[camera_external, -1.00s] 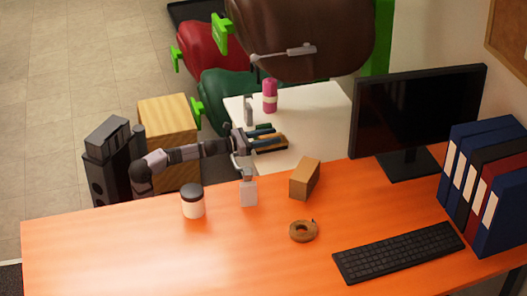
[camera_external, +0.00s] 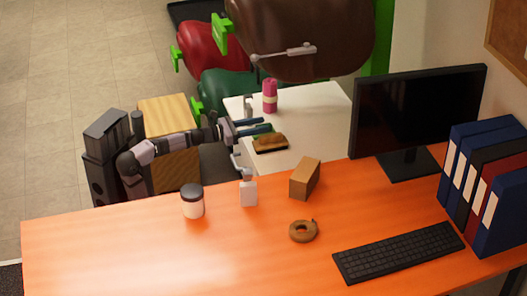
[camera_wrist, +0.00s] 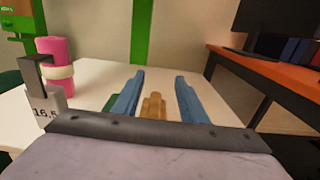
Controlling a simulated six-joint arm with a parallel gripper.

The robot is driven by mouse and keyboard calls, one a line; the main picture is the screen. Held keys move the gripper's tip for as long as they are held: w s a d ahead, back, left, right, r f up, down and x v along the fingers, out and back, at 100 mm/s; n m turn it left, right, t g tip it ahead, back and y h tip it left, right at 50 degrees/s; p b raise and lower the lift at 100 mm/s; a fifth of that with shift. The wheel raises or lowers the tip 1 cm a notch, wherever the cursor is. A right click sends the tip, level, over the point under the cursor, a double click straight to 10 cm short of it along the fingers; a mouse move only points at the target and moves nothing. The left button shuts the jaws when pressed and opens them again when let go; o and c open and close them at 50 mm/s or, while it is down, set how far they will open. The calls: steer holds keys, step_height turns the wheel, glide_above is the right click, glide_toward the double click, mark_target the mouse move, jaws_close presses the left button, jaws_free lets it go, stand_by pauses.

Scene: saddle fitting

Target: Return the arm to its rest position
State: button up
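My gripper (camera_external: 252,128) is at the left edge of the white table (camera_external: 316,108), in the gap behind the orange desk. In the wrist view its two blue fingers (camera_wrist: 158,95) stand wide apart with nothing held between them. A brown brush-like thing with a wooden top (camera_external: 268,142) lies on the white table just beyond the fingertips. It also shows in the wrist view (camera_wrist: 154,107), seen between the fingers but farther off. My arm reaches from its dark base at the left.
The orange desk (camera_external: 130,255) holds a jar (camera_external: 193,201), a white dispenser (camera_external: 248,192), a cardboard box (camera_external: 306,179), tape (camera_external: 303,231), keyboard (camera_external: 400,252) and monitor (camera_external: 418,115). Large saddle-like shapes (camera_external: 300,35) hang behind.

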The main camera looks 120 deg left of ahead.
steer(key=shift+r, duration=0.4)
steer(key=shift+w+d+r+n+p, duration=0.1)
steer(key=shift+w+r+n+p, duration=0.4)
steer(key=shift+p, duration=0.7)
steer(key=w+d+r+n+g+h+p, duration=0.35)
steer(key=d+n+p, duration=0.45)
steer(key=p, duration=0.9)
steer(key=w+d+r+n+g+h+p, duration=0.25)
steer(key=w+d+r+n+p, duration=0.4)
steer(key=p, duration=0.95)
steer(key=s+d+r+n+g+h+p, duration=0.3)
steer(key=s+d+p, duration=0.5)
steer(key=d+p, duration=0.5)
steer(key=s+d+r+n+g+h+p, duration=0.3)
steer(key=s+d+r+n+p, duration=0.3)
steer(key=d+p, duration=0.7)
steer(key=shift+s+n+g+h+p, duration=0.4)
steer(key=shift+s+n+p, duration=0.35)
steer(key=shift+s+n, duration=0.4)
